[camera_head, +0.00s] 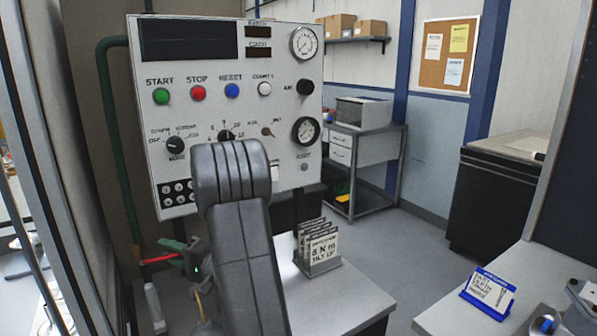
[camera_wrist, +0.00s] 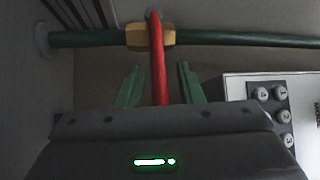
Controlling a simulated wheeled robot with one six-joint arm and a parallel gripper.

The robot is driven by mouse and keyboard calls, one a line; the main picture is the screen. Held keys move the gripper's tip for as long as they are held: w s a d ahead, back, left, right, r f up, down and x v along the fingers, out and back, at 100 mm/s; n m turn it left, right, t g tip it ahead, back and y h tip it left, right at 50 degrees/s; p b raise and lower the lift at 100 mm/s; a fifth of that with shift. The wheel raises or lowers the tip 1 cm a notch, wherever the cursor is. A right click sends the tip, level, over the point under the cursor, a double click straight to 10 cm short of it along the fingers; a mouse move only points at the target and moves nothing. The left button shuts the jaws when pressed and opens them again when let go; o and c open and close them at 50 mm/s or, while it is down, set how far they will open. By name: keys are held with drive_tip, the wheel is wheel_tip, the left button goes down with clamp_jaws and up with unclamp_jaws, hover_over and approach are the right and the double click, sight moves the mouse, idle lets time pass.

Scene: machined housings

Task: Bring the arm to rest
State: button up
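My arm rises in front of the control panel in the head view, and my gripper (camera_head: 165,252) is low at the left, pointing left. In the wrist view its two green fingers (camera_wrist: 158,86) are spread apart. A red lever or handle (camera_wrist: 158,72) runs between them, with a gap on each side. It extends from a brass fitting (camera_wrist: 140,38) on a green pipe (camera_wrist: 230,40). The red lever also shows beside the fingers in the head view (camera_head: 158,258). Its lower end is hidden behind the gripper body.
The white control panel (camera_head: 230,110) stands close behind my arm, and its corner shows in the wrist view (camera_wrist: 240,92). A vertical green pipe (camera_head: 118,150) runs along its left. A card holder (camera_head: 318,250) stands on a bench (camera_head: 350,300). Floor (camera_head: 400,240) is clear beyond.

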drive_tip(key=shift+v, duration=0.8)
drive_tip(key=b+v, duration=0.2)
drive_tip(key=v, duration=1)
drive_tip(key=w+a+r+p, duration=0.1)
drive_tip(key=a, duration=0.5)
drive_tip(key=w+a+r+n+p, duration=0.1)
drive_tip(key=w+a+p, duration=0.1)
drive_tip(key=a, duration=0.5)
drive_tip(key=shift+w+r+h, duration=0.15)
drive_tip(key=shift+r+h, duration=0.1)
drive_tip(key=shift+h, duration=0.15)
